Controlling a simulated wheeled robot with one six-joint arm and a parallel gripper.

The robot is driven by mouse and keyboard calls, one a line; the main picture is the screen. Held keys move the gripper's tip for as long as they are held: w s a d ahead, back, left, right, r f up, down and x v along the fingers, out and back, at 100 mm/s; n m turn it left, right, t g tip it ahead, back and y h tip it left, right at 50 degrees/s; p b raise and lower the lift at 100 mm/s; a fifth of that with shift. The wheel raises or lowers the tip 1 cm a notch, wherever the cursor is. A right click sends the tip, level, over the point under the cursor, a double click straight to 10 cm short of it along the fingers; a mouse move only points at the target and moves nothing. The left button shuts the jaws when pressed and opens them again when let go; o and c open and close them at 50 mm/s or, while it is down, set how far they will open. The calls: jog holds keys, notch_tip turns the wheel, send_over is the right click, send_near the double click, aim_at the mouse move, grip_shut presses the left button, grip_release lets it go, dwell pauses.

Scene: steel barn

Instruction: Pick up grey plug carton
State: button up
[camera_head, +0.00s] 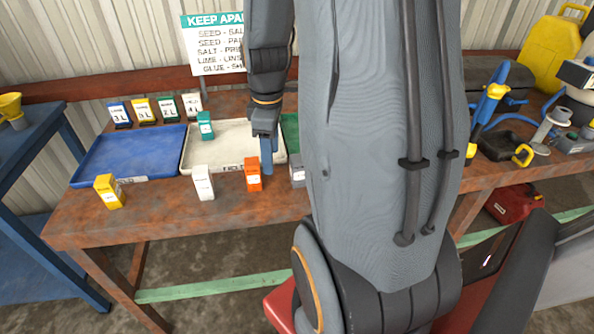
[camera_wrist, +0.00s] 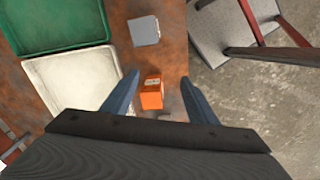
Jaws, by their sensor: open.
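The grey carton (camera_head: 298,174) stands near the front edge of the rusty table, partly hidden behind my arm in the head view. In the wrist view the grey carton (camera_wrist: 145,31) stands clear, beyond my fingertips. My gripper (camera_head: 267,158) is open and points down above the table. In the wrist view an orange carton (camera_wrist: 152,95) shows between the two fingers of my gripper (camera_wrist: 160,78), below them; I cannot tell how far. The orange carton (camera_head: 253,174) also shows in the head view, just left of the grey one.
White (camera_head: 203,183), yellow (camera_head: 109,191) and green (camera_head: 205,125) cartons stand on the table; the green one is at the white tray (camera_head: 228,135). A blue tray (camera_head: 130,152) lies left, a green tray (camera_wrist: 55,22) beyond the white one. Number cards stand behind. Tools crowd the right.

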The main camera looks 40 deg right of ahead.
aim_at(298, 156)
jog(key=d+n, duration=0.1)
jog(key=d, duration=0.1)
jog(key=s+d+f+n, duration=0.1)
jog(key=d, duration=0.2)
jog(key=d+n, duration=0.1)
jog(key=d, duration=0.1)
jog(key=shift+s+d+f+n+g, duration=0.25)
jog(key=shift+d+f+n+g, duration=0.05)
jog(key=shift+d+n+g, duration=0.1)
jog(key=shift+s+a+f+p, duration=0.1)
jog(key=shift+f+p, duration=0.25)
jog(key=shift+f, duration=1.05)
jog(key=f, duration=0.1)
jog(key=f+p, duration=0.1)
jog(key=f, duration=0.1)
jog(key=shift+s+a+f+p, duration=0.25)
jog(key=shift+s+p, duration=0.05)
jog(key=shift+f, duration=0.75)
jog(key=c, duration=1.2)
jog(key=shift+o, duration=0.2)
jog(key=shift+r, duration=0.1)
